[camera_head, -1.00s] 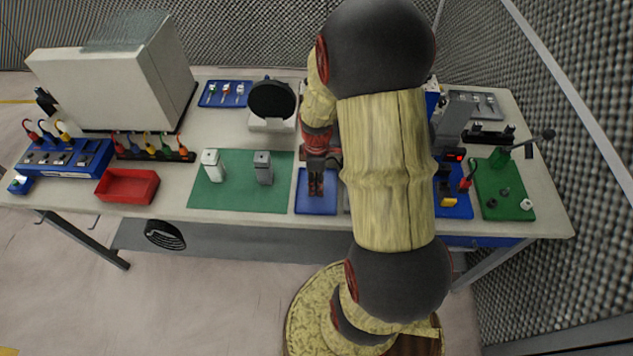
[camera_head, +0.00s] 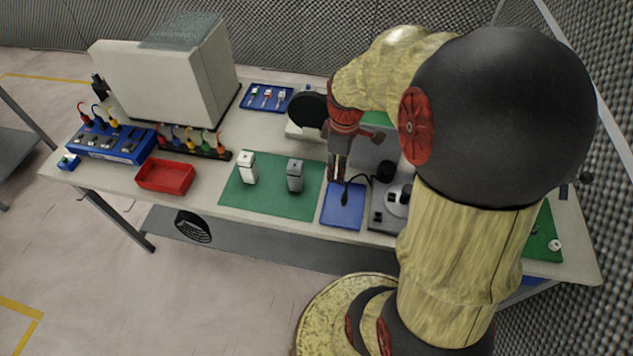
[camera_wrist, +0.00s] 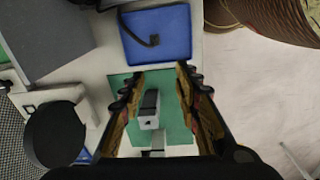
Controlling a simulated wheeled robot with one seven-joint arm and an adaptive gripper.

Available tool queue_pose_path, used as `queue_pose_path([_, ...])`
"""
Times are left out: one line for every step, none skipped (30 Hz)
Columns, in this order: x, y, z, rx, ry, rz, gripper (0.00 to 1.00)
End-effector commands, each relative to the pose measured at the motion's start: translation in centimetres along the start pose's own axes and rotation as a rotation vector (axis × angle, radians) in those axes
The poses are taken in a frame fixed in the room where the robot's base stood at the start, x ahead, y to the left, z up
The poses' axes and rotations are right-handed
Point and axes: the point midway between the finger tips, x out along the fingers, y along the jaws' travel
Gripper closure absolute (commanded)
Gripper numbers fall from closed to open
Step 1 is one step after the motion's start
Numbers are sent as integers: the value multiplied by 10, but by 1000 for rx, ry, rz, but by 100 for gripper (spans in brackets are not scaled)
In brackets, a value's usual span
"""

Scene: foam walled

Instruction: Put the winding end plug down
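The black winding end plug (camera_head: 345,190) appears to lie on the blue mat (camera_head: 340,215), its dark lead running right toward a grey unit. In the wrist view the plug (camera_wrist: 152,41) shows on the blue mat (camera_wrist: 177,25), clear of the fingers. My gripper (camera_head: 338,178) is above the back of the blue mat. In the wrist view my gripper (camera_wrist: 160,74) has its two fingers wide apart, with nothing held between them. The head view is too small to show the plug's exact shape.
The green mat (camera_head: 260,203) to the left bears a white block (camera_head: 248,168) and a grey block (camera_head: 295,175). The grey unit (camera_head: 382,215) stands close right of the blue mat. A red tray (camera_head: 165,177) is farther left. My arm hides the bench's right part.

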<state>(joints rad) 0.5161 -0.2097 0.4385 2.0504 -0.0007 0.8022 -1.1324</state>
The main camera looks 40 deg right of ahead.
Motion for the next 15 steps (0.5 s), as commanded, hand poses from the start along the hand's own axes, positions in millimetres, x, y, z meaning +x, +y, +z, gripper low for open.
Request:
queue_pose_path([-25, -14, -16, 33, 26, 40, 67])
queue_pose_path([-39, -23, -23, 65, 42, 59, 67])
queue_pose_path([-57, -38, -33, 112, 68, 83, 67])
queue_pose_path([-70, -50, -39, 148, 89, 99, 67])
queue_pose_path([-83, -63, -44, 185, 113, 113, 67])
queue_pose_path([-98, -80, -50, 235, 147, 129, 67])
queue_pose_path([-109, -93, -53, 271, 174, 138, 67])
queue_pose_path([-119, -105, -56, 307, 201, 145, 67])
queue_pose_path([-131, -122, -58, 354, 237, 149, 67])
queue_pose_path([-139, -133, -58, 388, 264, 151, 67])
queue_pose_path([-146, -144, -58, 420, 290, 150, 67])
queue_pose_path([-153, -157, -58, 458, 322, 147, 67])
queue_pose_path([-157, -166, -57, 485, 342, 142, 67])
queue_pose_path([-162, -173, -56, 508, 362, 137, 67])
queue_pose_path([-165, -182, -55, 537, 383, 130, 67])
